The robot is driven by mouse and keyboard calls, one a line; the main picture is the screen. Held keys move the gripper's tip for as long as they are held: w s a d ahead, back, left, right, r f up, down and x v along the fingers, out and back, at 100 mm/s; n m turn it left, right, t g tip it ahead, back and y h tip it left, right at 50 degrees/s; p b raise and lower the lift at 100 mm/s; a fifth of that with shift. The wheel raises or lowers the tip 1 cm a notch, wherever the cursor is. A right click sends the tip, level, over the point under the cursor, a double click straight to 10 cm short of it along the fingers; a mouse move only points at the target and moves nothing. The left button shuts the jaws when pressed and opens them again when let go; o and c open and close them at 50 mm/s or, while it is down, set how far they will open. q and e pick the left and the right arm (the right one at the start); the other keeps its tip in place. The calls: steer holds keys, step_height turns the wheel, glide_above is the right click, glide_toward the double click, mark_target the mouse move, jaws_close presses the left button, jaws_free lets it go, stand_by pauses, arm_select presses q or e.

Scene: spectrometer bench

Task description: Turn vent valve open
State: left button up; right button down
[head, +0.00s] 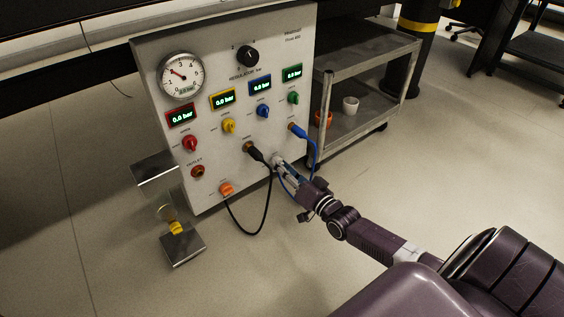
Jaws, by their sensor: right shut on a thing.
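The grey gas panel (212,60) stands upright with a dial gauge, several coloured knobs and green displays. My right gripper (280,166) reaches in from the right to the panel's lower right part, between the black plug and the blue plug. Its fingers are shut on a small fitting at the panel face, which appears to be the vent valve. The fingers hide most of it, so I cannot tell which way its handle points. My left gripper is not in view.
A blue hose (314,150) loops close to my right gripper. A glass-and-metal stand (182,246) is at lower left, and a grey cart (370,60) behind right. Open floor lies in front.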

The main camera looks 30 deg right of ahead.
steer(key=m+p, duration=0.1)
steer(key=m, duration=1)
steer(key=shift+m, duration=0.4)
stand_by(0.3)
steer(key=c, duration=1.6)
jaws_free()
steer(key=s+d, duration=0.1)
steer(key=s, duration=1.1)
